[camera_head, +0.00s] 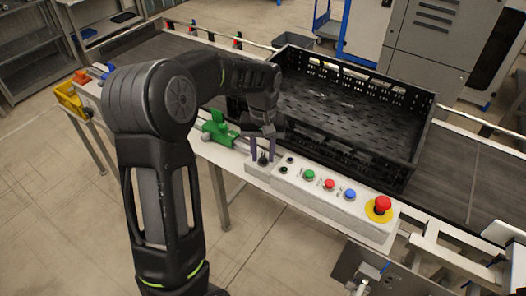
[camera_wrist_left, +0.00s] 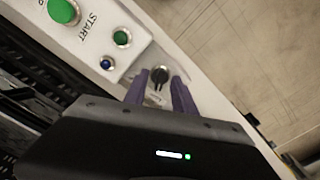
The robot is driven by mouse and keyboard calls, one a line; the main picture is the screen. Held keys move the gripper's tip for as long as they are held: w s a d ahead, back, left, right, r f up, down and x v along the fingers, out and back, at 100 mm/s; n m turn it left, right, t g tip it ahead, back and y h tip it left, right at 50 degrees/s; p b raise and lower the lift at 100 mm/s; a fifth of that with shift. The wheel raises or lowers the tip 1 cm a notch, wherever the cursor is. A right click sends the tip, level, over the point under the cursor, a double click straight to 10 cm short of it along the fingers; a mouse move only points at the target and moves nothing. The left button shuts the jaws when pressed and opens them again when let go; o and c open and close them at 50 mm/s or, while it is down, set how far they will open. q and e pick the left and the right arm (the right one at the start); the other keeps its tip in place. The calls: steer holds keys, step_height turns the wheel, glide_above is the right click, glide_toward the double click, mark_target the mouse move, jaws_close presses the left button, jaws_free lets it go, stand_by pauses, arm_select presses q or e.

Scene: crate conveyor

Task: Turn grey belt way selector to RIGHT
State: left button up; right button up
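The belt way selector is a small dark knob (camera_head: 263,161) on a grey-white box at the left end of the control panel. In the left wrist view the knob (camera_wrist_left: 160,75) shows between my fingertips, with small marks on the plate below it that I cannot read. My left gripper (camera_head: 264,150) points down over the selector. Its two purple fingers (camera_wrist_left: 160,88) stand apart, one on each side of the knob, with a slight gap visible. Which way the knob points is hard to tell. My right gripper is not in view.
The panel (camera_head: 325,205) carries green, red and blue buttons and a red emergency stop (camera_head: 382,204). A black crate (camera_head: 410,130) stands on the belt (camera_head: 480,170) behind it. A green object (camera_head: 217,130) lies left of the selector. Open floor (camera_head: 290,260) lies in front.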

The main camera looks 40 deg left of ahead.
arm_select(q)
jaws_close()
stand_by(0.4)
steer(key=shift+m, duration=0.5)
steer(key=m, duration=0.4)
steer(key=shift+b, duration=0.35)
steer(key=m, duration=0.6)
steer(key=shift+r+m, duration=0.1)
steer(key=shift+m, duration=0.3)
jaws_free()
